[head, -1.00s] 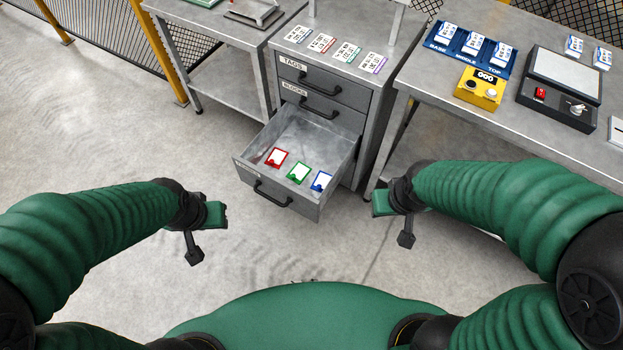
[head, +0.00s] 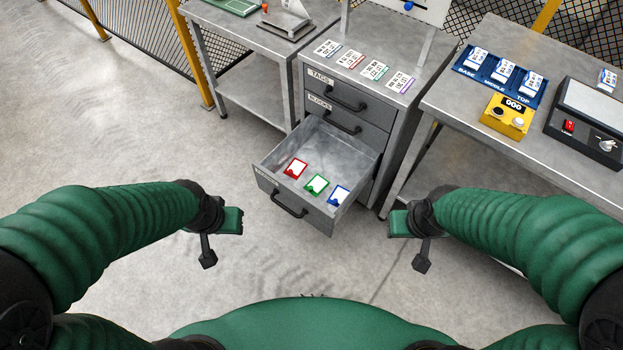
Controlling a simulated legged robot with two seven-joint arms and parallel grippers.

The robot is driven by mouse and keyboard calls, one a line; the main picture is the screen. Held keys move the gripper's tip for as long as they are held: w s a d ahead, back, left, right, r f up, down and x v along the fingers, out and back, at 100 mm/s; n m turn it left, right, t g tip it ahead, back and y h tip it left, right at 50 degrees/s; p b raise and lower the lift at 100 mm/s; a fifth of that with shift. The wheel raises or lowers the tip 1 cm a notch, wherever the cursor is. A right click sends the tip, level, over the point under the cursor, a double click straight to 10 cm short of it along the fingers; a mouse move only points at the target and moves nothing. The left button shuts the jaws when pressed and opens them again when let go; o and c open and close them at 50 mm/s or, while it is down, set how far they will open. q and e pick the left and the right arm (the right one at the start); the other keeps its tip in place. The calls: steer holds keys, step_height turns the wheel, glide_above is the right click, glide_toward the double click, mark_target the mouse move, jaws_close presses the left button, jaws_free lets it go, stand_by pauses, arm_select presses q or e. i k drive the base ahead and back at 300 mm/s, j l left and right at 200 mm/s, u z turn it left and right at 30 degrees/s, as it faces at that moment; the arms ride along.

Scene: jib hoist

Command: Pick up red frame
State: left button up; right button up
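The red frame (head: 295,168) lies flat in the open bottom drawer (head: 350,151), at the left of a row. The green frame (head: 317,185) is in the middle and the blue frame (head: 339,195) is at the right. My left gripper (head: 222,240) is left of and below the drawer, in the air and apart from it. My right gripper (head: 408,243) is to the right of the drawer's front, also apart from it. Neither visibly holds anything. Their finger gaps are not clear from this angle.
The grey cabinet (head: 393,128) has closed upper drawers labelled TAGS and BLOCKS, with several cards (head: 350,60) on top. The right bench (head: 440,103) holds a blue tray (head: 462,64), a yellow box (head: 507,116) and a dark device (head: 590,120). A left bench (head: 250,37) adjoins. Floor before the drawer is clear.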

mark_target(296, 169)
steer(key=i+j, duration=1.15)
steer(key=j, duration=0.2)
steer(key=z, duration=0.05)
